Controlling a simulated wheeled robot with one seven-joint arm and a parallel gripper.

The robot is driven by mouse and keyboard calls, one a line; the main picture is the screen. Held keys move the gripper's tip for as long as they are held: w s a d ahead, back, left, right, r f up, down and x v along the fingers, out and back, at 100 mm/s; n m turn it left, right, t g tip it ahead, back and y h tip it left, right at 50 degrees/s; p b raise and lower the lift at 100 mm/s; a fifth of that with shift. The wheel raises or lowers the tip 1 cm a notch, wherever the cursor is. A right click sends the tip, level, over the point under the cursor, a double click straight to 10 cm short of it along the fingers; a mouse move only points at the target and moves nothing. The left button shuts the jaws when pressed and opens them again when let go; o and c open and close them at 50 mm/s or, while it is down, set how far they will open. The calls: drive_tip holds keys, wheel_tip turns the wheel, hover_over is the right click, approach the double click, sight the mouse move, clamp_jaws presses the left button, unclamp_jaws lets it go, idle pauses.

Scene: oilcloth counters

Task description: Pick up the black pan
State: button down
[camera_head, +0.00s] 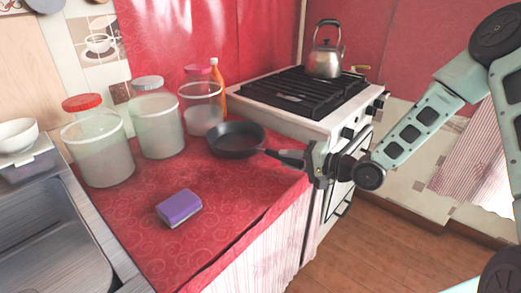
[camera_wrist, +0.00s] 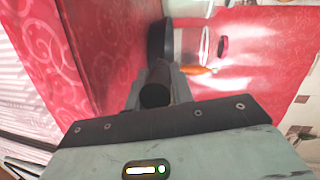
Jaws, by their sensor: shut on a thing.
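The black pan (camera_head: 237,139) is on the red oilcloth counter in the head view, in front of the jars and beside the stove. Its handle points right, toward the counter's edge. My gripper (camera_head: 308,160) is shut on the end of the pan's handle. In the wrist view the dark handle (camera_wrist: 156,84) lies between the fingers of my gripper (camera_wrist: 157,92), and part of the pan's body (camera_wrist: 161,40) shows beyond it. I cannot tell whether the pan's base touches the cloth.
A white stove (camera_head: 305,115) with a kettle (camera_head: 323,60) stands right behind the pan. Several jars (camera_head: 157,125) and an orange bottle (camera_head: 217,85) stand behind and left. A purple sponge (camera_head: 179,208) lies in front. A sink (camera_head: 50,245) is at left. The front right of the counter is clear.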

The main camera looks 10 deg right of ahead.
drive_tip(key=shift+r, duration=0.3)
